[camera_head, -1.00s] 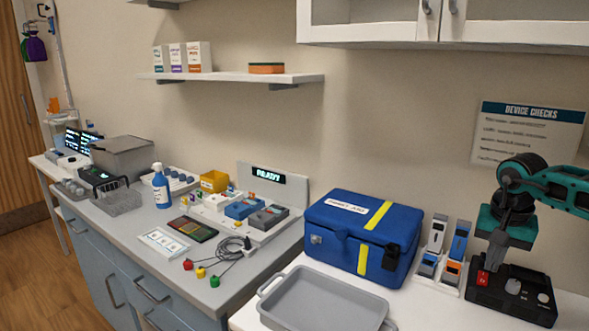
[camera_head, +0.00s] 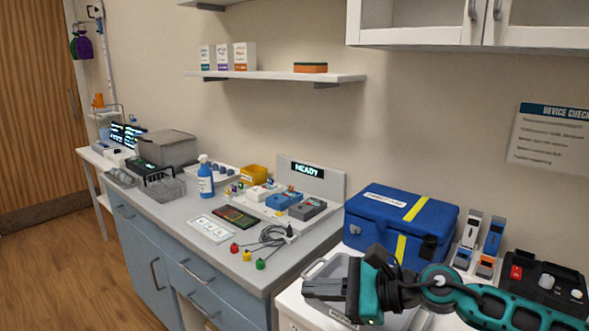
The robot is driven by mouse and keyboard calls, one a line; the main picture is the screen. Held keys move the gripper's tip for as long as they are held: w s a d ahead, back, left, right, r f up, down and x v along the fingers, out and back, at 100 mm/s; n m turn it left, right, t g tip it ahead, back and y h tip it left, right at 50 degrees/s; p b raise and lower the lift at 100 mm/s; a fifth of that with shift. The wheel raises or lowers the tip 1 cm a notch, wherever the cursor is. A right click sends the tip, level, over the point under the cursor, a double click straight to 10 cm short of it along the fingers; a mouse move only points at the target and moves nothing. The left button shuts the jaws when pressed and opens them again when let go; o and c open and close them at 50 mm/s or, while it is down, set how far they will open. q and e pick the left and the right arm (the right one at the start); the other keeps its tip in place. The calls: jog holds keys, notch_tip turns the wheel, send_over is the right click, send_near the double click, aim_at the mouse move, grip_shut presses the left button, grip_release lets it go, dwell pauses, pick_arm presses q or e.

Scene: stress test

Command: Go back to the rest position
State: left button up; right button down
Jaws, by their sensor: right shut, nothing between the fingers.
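My right gripper (camera_head: 325,289) comes in from the lower right in the head view, its arm lying almost level. Its dark fingers point left and are shut with nothing between them. It is in front of the grey tray (camera_head: 330,268) and hides much of it. I cannot tell its height above the tray. The black device with a red switch (camera_head: 540,285) stands on the white counter at the right, behind my arm and partly hidden by it. My left gripper is not in view.
A blue bag (camera_head: 385,215) with yellow stripes stands behind the tray. A stand with several handheld devices (camera_head: 485,245) is right of it. The grey counter (camera_head: 190,215) at left carries a spray bottle (camera_head: 205,180) and coloured leads (camera_head: 260,245). Wooden floor (camera_head: 60,265) is open at lower left.

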notch_tip(320, 180, up, 6)
jog(key=s+a+m+t, duration=0.1)
jog(key=a+m+t, duration=0.1)
jog(key=m+t, duration=1.05)
jog(key=s+d+f+m+g+h, duration=0.3)
jog(key=s+d+f+m+h, duration=0.35)
jog(key=m, duration=1.05)
jog(key=s+d+f+m+g+h, duration=0.4)
jog(key=d+f+m+h, duration=0.4)
jog(key=m, duration=0.8)
jog(key=s+d+f+m+g, duration=0.2)
jog(key=s+f+m+g, duration=0.2)
jog(key=s, duration=0.4)
jog(key=s+d+f+m+g, duration=0.2)
jog(key=s+f+m+g, duration=0.15)
jog(key=s, duration=0.45)
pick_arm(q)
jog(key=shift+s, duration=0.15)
pick_arm(e)
jog(key=w+a+f+t+y, duration=0.2)
jog(key=w+a+f+t, duration=0.1)
jog(key=w+f+t, duration=0.4)
jog(key=shift+w+a+f+y, duration=0.2)
jog(key=shift+w+f+y, duration=0.2)
jog(key=shift+f, duration=0.55)
